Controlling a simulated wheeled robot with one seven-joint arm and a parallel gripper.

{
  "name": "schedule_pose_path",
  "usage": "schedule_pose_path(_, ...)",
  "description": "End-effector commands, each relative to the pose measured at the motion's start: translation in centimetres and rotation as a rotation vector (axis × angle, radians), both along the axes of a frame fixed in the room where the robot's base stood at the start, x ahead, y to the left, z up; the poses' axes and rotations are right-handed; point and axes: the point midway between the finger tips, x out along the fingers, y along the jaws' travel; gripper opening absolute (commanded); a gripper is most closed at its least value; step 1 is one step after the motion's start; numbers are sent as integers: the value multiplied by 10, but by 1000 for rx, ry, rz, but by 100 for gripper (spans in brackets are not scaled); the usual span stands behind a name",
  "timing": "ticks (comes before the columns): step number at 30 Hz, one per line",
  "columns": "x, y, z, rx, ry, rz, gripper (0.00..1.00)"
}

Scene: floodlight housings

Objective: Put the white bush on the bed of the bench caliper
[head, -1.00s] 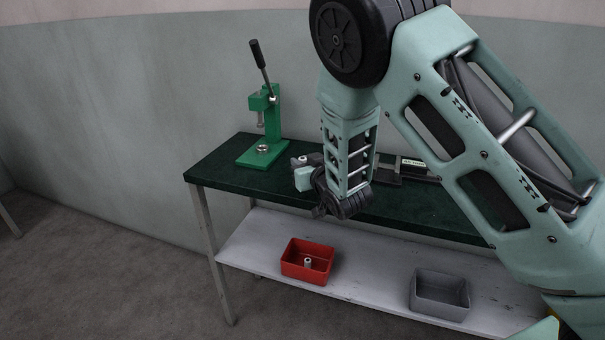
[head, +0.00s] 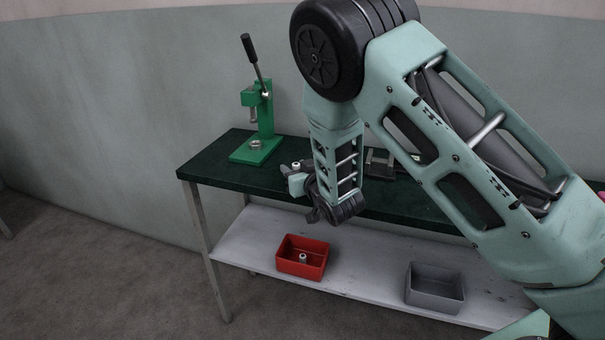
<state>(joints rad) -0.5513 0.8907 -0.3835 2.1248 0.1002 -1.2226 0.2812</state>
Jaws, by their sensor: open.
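A small pale bush (head: 303,257) with a dark top stands upright in the red bin (head: 280,262) on the lower shelf; it is the only whitish bush I can make out. A dark grey device (head: 380,163), which looks like the bench caliper, lies on the green bench top, with its right part hidden behind my arm.
A green lever press (head: 262,118) stands at the left of the bench top (head: 215,170), with a metal ring on its base. A grey bin (head: 436,288), seemingly empty, stands right on the lower shelf (head: 365,275). The bench edge overhangs the shelf. Shelf between the bins is clear.

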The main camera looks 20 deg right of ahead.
Motion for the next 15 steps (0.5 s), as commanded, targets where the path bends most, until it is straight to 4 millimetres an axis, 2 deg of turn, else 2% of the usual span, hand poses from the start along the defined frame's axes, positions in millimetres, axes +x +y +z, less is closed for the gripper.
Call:
schedule_pose_path(2,0,0,1,-2,1,1,40)
schedule_pose_path(5,-14,-3,2,0,2,-2,40)
schedule_pose_path(15,-91,-13,11,-1,3,-1,40)
